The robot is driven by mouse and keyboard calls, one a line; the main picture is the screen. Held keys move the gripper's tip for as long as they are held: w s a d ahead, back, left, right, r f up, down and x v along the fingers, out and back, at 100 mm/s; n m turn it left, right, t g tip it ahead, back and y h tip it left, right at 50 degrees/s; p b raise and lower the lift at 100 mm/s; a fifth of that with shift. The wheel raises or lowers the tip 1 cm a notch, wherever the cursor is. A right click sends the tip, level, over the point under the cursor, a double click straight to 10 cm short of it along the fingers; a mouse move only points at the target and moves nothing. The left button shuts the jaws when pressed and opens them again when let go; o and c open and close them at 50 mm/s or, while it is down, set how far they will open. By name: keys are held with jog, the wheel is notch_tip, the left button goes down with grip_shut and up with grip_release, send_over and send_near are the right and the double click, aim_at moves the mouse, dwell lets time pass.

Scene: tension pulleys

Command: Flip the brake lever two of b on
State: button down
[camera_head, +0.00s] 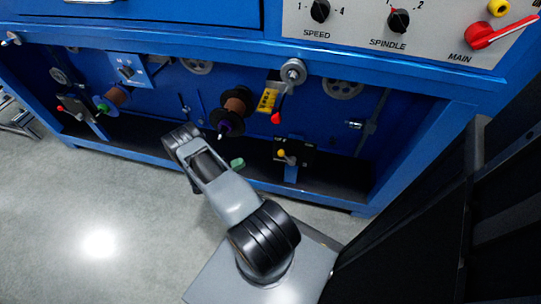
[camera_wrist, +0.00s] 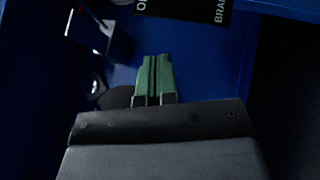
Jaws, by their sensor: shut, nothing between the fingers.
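My gripper (camera_head: 237,163) shows its green fingertips low in front of the blue machine in the camera_head view. In the camera_wrist view the green fingers (camera_wrist: 154,75) are together with nothing between them. A lever with a yellow knob (camera_head: 281,153) sits on a black block, right of my gripper and apart from it. A lever with a red knob (camera_head: 276,118) hangs below a yellow plate. Which lever is brake two of b cannot be read. In the camera_wrist view a black label (camera_wrist: 185,8) shows cut-off letters "BRA", ahead of the fingers.
A brown spool (camera_head: 238,103) on a dark reel stands above my gripper. A blue bracket (camera_wrist: 97,32) is left of the fingers. The control panel (camera_head: 400,27) with knobs and a red MAIN switch (camera_head: 497,32) is above. Grey floor (camera_head: 90,200) lies open at left.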

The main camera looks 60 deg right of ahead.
jog(key=shift+d, duration=0.1)
jog(key=b, duration=0.1)
send_near(286, 157)
jog(key=w+d+r, duration=0.3)
jog(key=w+d, duration=0.1)
jog(key=shift+s+d+r+b, duration=0.15)
jog(key=shift+s, duration=0.6)
jog(key=shift+s+d+r+b, duration=0.1)
jog(key=shift+s+r+b, duration=0.1)
jog(key=shift+s, duration=0.55)
jog(key=shift+s+d+r+b, duration=0.1)
jog(key=shift+s+d+r, duration=0.05)
jog(key=shift+s, duration=0.6)
